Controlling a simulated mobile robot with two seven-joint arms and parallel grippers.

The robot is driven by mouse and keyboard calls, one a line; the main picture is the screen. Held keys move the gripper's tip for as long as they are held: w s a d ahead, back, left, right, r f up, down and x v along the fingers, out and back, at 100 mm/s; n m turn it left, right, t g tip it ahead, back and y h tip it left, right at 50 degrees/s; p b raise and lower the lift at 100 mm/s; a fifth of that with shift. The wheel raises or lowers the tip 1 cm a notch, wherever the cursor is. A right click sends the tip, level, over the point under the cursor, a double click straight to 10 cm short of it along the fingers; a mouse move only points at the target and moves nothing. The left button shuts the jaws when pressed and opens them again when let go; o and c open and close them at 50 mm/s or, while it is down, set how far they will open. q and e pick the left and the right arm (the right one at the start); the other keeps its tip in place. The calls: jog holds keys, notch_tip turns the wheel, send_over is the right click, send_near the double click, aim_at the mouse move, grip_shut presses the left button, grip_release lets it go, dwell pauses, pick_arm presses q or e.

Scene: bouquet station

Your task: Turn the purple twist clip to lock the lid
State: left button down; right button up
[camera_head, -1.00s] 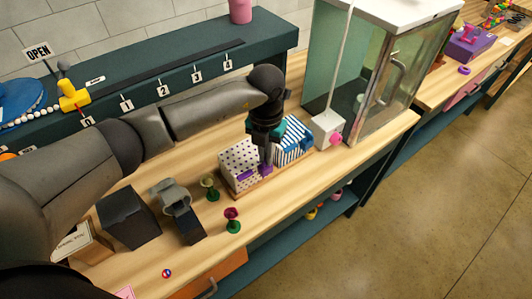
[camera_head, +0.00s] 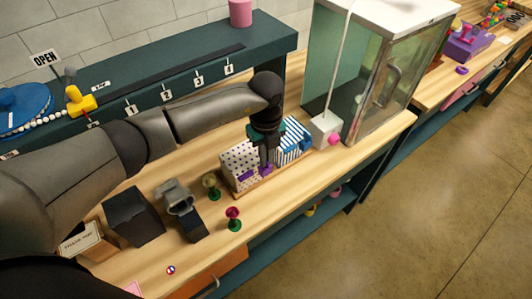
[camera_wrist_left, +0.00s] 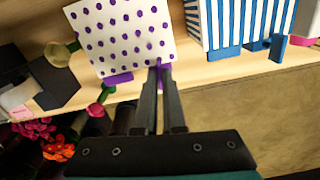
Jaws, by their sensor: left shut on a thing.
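The purple twist clip (camera_head: 266,171) is at the front right edge of the white box with purple dots (camera_head: 240,158). It also shows as a purple strip between the fingertips in the left wrist view (camera_wrist_left: 163,72). My left gripper (camera_head: 264,164) points down from above and is shut on the clip; its fingers hide most of it. A second purple piece (camera_wrist_left: 118,79) sits low on the dotted box's front, left of the fingers. How far the clip is turned, and the lid's edge, I cannot make out. My right gripper is not in view.
A blue-and-white striped box (camera_head: 293,139) stands right beside the dotted box. A white block with a pink knob (camera_head: 326,130) and a glass cabinet (camera_head: 385,85) are farther right.

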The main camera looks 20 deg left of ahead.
pick_arm(q)
jog(key=shift+r+n, duration=0.1)
jog(key=shift+n, duration=0.7)
jog(key=shift+p, duration=0.3)
jog(key=c, duration=1)
grip_release()
notch_tip(320, 180, up, 15)
jog(key=b, duration=0.1)
